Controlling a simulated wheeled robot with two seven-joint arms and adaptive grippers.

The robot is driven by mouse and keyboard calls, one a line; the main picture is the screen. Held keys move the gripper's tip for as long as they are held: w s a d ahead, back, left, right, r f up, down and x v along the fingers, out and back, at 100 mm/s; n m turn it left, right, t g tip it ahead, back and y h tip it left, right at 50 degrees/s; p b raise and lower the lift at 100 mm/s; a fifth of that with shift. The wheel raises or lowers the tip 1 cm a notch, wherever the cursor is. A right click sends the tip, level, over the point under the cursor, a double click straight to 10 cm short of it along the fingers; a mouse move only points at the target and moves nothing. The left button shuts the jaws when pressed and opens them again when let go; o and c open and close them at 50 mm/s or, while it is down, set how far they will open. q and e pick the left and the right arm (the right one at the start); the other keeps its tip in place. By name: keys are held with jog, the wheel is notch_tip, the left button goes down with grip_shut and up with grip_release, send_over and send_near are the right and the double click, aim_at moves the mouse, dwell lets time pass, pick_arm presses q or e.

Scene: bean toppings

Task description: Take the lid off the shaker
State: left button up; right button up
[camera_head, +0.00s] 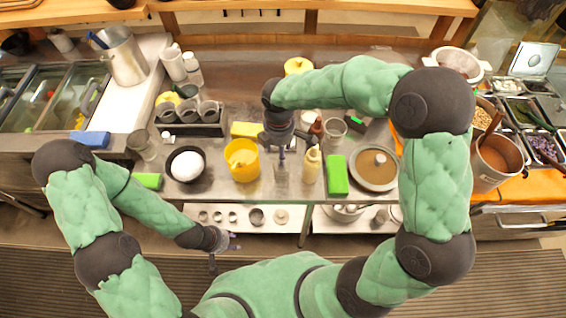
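A clear shaker-like container (282,174) stands near the counter's front edge, between the yellow tub and a squeeze bottle. It is small and partly covered from above, so I cannot make out its lid. My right gripper (282,150) points down directly over this container. Its fingers are small and dark against the clutter, and I cannot tell whether they touch or grip anything. My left gripper (225,252) is low in front of the counter, with its fingers spread and nothing between them.
The yellow tub (241,170), squeeze bottle (311,168) and green sponge (338,176) stand close around. A dark bowl with white contents (187,167) is left, a round pan (375,181) right. A lower shelf (258,230) holds small dishes.

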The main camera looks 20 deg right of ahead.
jog(key=shift+d+f+b, duration=0.2)
jog(key=shift+f+b, duration=0.1)
jog(key=shift+f, duration=1.4)
jog(key=shift+d+f+b, duration=0.15)
jog(key=shift+f+b, duration=0.15)
jog(key=shift+f, duration=1.4)
jog(key=c, duration=0.9)
